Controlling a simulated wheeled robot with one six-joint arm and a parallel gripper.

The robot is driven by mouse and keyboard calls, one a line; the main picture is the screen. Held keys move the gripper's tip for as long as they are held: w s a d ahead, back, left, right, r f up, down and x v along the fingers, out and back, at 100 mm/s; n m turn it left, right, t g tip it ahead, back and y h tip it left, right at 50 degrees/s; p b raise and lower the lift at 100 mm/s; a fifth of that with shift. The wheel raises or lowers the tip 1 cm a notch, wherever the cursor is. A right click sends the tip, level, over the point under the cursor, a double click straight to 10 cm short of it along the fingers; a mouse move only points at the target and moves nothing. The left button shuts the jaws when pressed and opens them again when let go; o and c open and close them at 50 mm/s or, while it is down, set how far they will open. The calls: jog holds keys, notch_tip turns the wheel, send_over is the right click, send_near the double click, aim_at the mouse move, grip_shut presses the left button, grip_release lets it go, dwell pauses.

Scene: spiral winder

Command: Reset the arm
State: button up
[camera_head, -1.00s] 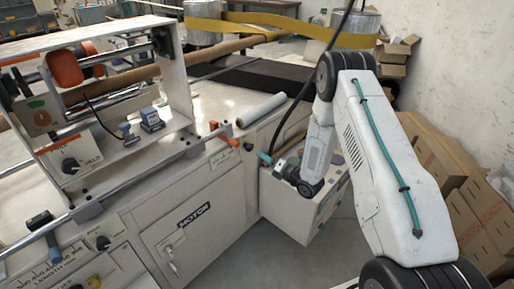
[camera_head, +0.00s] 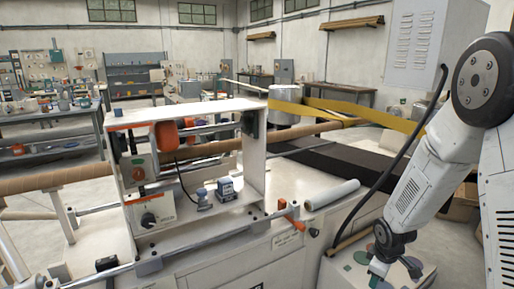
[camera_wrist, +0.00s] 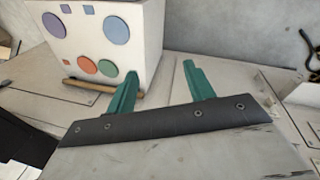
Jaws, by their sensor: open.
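My gripper (camera_wrist: 158,88) shows in the wrist view with its two green fingers spread wide apart and nothing between them. In the head view my white arm comes down at the right, and a green fingertip (camera_head: 373,281) shows near the bottom edge, by the box with coloured discs. The rest of the gripper is mostly hidden there. In the wrist view a white box (camera_wrist: 150,45) with coloured discs stands just beyond the left finger. A brown rod (camera_wrist: 100,88) lies at the foot of that box, near the left finger; I cannot tell whether they touch.
The winder (camera_head: 285,205) fills the middle, with a white frame, orange parts and a white roll (camera_head: 332,194) on top. Yellow belts (camera_head: 350,115) run behind it. A black cable (camera_head: 385,175) hangs beside my arm. Workbenches and shelves (camera_head: 135,75) stand at the back.

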jog(key=s+a+r+m, duration=0.3)
jog(key=s+r, duration=0.7)
jog(key=s+a+r+m, duration=0.3)
jog(key=s+r, duration=0.6)
jog(key=r, duration=0.1)
jog(key=s+a+r+m+g+y, duration=0.1)
jog(key=s+a+r+m, duration=0.2)
jog(key=s+r, duration=0.7)
jog(key=shift+s+a, duration=0.35)
jog(key=shift+a, duration=0.15)
